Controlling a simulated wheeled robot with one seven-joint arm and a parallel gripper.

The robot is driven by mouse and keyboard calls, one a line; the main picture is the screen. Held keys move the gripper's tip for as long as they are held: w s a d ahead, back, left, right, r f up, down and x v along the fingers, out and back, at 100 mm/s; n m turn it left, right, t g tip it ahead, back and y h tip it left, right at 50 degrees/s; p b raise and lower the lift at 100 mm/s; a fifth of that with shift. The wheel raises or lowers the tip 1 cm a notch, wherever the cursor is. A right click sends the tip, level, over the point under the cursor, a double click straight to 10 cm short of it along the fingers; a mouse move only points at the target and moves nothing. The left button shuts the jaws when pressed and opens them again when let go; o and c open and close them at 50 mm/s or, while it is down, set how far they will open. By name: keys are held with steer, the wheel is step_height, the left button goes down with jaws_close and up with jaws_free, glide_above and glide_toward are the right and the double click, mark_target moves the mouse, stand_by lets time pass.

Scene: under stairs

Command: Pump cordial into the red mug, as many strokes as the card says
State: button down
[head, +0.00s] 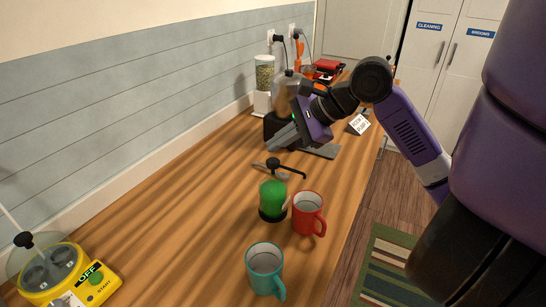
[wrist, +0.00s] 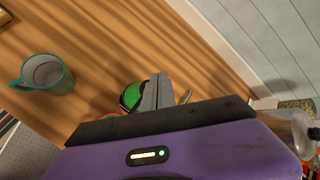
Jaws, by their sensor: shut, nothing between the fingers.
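The red mug (head: 307,215) stands on the wooden counter, its handle toward the lower right. Beside it on the left stands a green pump bottle (head: 272,198) with a black pump head (head: 280,168), whose spout reaches right toward the mug. My gripper (head: 270,146) is shut and empty, above the counter just behind the pump head. In the wrist view, its closed fingers (wrist: 158,92) overlap the green bottle (wrist: 131,95), and a little red shows beside it. A small white card (head: 359,124) stands farther back; its writing is too small to read.
A teal mug (head: 265,271) stands in front of the red mug. A yellow device with a START button (head: 65,278) is at the front left. A dispenser (head: 264,85) and a brownish bottle (head: 287,92) stand behind my gripper, near the wall. The left middle counter is clear.

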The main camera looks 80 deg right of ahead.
mark_target(277, 161)
steer(key=shift+r+p, duration=1.65)
steer(key=shift+r, duration=0.35)
